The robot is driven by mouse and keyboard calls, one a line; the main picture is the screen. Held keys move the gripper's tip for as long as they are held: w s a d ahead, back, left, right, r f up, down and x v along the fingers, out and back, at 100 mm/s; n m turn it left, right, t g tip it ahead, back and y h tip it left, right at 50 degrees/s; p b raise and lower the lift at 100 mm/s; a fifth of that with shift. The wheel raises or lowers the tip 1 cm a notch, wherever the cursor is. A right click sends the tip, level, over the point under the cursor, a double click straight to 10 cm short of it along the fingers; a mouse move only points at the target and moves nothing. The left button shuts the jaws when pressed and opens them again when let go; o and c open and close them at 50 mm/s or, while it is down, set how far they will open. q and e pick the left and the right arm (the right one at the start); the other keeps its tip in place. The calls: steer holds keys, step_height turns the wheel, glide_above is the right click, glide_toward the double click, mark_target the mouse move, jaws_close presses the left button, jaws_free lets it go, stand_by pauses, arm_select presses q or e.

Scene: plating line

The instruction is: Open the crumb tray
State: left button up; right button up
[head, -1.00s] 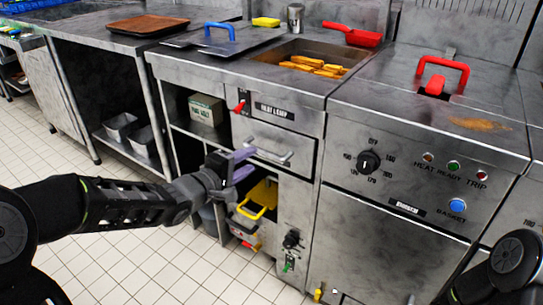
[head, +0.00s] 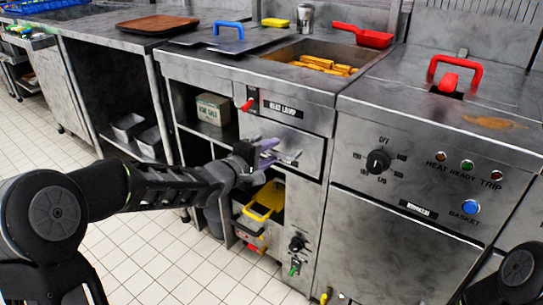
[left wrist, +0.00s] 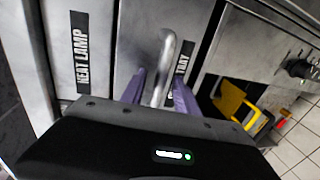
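The crumb tray (head: 308,145) is a steel drawer front under the heat lamp label, and it looks closed. In the left wrist view its label is partly hidden, with "TRAY" legible. Its bar handle (head: 292,157) is partly covered by my left gripper (head: 270,155) in the head view. In the left wrist view the handle (left wrist: 168,55) runs between the two purple fingers of the left gripper (left wrist: 160,92), which stand apart on either side of it. I cannot tell whether they touch it. My right gripper is out of view; only part of that arm shows at lower right.
Below the drawer is an open bay with a yellow-handled container (head: 262,203). A red switch (head: 249,104) sits left of the heat lamp label. A fryer panel with a dial (head: 378,162) stands to the right. The tiled floor (head: 150,255) in front is clear.

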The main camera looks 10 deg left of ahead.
arm_select(q)
steer(key=shift+w+d, duration=0.15)
steer(key=shift+w, duration=0.2)
steer(key=shift+c, duration=0.6)
jaws_close()
stand_by(0.6)
